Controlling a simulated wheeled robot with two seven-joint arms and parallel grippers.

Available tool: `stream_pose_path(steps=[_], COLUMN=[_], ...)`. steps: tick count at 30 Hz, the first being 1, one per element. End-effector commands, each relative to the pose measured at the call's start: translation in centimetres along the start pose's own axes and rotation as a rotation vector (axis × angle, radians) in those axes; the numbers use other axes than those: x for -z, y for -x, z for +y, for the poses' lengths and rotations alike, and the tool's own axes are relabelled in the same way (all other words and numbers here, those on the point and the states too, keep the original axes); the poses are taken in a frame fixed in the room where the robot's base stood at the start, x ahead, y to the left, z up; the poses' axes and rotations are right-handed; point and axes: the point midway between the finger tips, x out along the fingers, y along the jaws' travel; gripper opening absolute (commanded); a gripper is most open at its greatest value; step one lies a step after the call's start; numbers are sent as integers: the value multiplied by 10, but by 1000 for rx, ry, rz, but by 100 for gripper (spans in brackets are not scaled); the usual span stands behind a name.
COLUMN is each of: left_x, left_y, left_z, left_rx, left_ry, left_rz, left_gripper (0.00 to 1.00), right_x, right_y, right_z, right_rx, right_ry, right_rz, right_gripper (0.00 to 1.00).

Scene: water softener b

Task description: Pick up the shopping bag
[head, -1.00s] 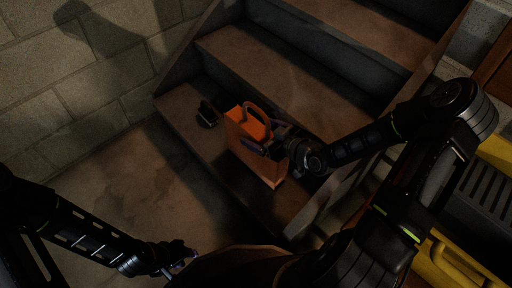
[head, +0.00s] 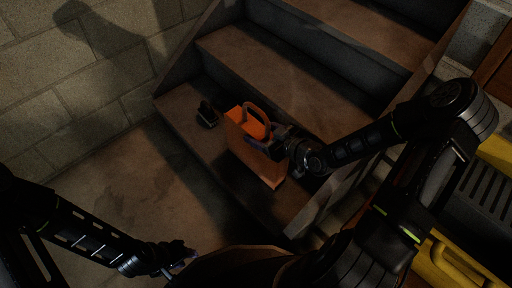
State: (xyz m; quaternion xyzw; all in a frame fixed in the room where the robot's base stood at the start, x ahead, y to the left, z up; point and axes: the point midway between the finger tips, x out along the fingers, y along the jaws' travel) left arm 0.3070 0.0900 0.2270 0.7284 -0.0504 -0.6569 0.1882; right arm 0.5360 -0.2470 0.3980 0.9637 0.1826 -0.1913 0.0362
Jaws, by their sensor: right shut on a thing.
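The orange shopping bag (head: 246,149) with a brown looped handle stands on the lowest step of the wooden stairs. My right gripper (head: 268,143) is at the bag's upper right side, shut on it; its fingers are dark and hard to make out. My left gripper (head: 186,257) is low in the picture, over the floor left of the bag and well apart from it. Whether its fingers are open or shut is too dark to see.
A small dark object (head: 207,115) lies on the same step, left of the bag. The stairs (head: 285,80) rise behind, with a block wall (head: 70,90) at left. A yellow thing (head: 460,265) is at lower right. The floor (head: 130,190) at left is clear.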

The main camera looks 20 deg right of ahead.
Motion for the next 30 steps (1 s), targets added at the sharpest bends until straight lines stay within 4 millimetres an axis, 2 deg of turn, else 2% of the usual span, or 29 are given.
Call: stream_pose_path(steps=[1, 8, 19, 23, 30], left_x=[0, 0, 0, 0, -2], left_y=[0, 0, 3, 12, 37], left_z=[0, 0, 1, 4, 12], left_rx=[0, 0, 0, 0, 0], left_ry=[0, 0, 0, 0, -2], left_rz=[0, 0, -1, -4, -16], left_gripper=[36, 36, 36, 36, 36], right_x=[0, 0, 6, 21, 65], right_y=[0, 0, 2, 8, 26], right_z=[0, 0, 0, 0, 0], right_rx=[0, 0, 0, 1, 0], right_ry=[0, 0, 2, 4, 5], right_rz=[0, 0, 2, 2, 2], right_gripper=[18, 0, 0, 0, 0])
